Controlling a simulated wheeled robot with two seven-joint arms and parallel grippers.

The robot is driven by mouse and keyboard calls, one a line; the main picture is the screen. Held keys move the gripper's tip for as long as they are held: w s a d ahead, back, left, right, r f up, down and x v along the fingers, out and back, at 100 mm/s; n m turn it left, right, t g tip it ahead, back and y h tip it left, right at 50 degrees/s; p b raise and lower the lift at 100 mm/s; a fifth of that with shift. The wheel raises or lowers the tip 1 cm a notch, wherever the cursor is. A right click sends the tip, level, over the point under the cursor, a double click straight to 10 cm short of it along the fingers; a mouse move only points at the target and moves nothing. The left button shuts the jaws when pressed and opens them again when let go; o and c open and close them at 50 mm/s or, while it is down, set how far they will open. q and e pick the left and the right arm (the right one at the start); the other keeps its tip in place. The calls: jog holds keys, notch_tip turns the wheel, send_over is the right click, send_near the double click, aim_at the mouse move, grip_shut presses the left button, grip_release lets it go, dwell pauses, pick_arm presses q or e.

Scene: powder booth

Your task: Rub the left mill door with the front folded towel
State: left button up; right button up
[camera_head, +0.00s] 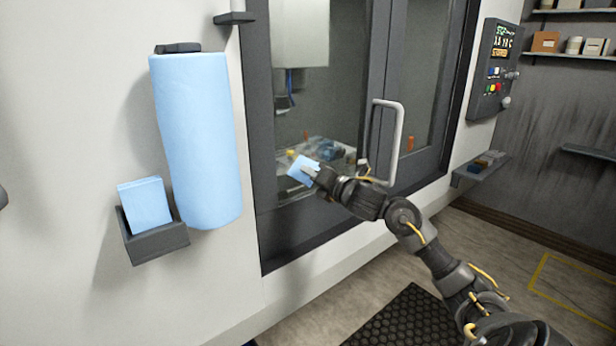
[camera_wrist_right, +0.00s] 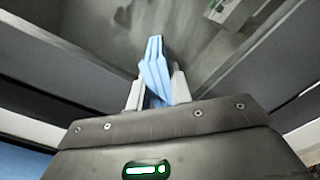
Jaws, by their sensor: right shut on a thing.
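The left mill door (camera_head: 345,75) is a tall glass pane in a dark frame, and it looks closed. My right gripper (camera_head: 311,172) is in front of its lower glass, left of the door handle. It is shut on a light blue folded towel (camera_head: 300,165). In the right wrist view the towel (camera_wrist_right: 154,62) sticks up from between the two pale fingers (camera_wrist_right: 157,90), its far end towards the glass. I cannot tell whether the towel touches the pane. My left gripper is not in view.
A pale loop handle (camera_head: 398,145) stands out close to my right wrist. Left of the door hang a blue towel roll (camera_head: 197,140) and a dark wall holder (camera_head: 158,243) with another folded towel (camera_head: 146,203). A control panel (camera_head: 493,70) is on the right.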

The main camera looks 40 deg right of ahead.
jog(key=shift+d, duration=0.15)
jog(key=shift+d+b, duration=0.45)
jog(key=shift+d, duration=1.2)
jog(key=d+b, duration=0.2)
jog(key=d, duration=0.5)
jog(key=shift+b, duration=0.35)
jog(key=shift+d+r, duration=0.15)
jog(key=shift+r, duration=0.05)
jog(key=shift+a+r, duration=0.25)
jog(key=shift+a, duration=0.7)
jog(key=shift+a+r, duration=0.2)
jog(key=shift+a, duration=0.7)
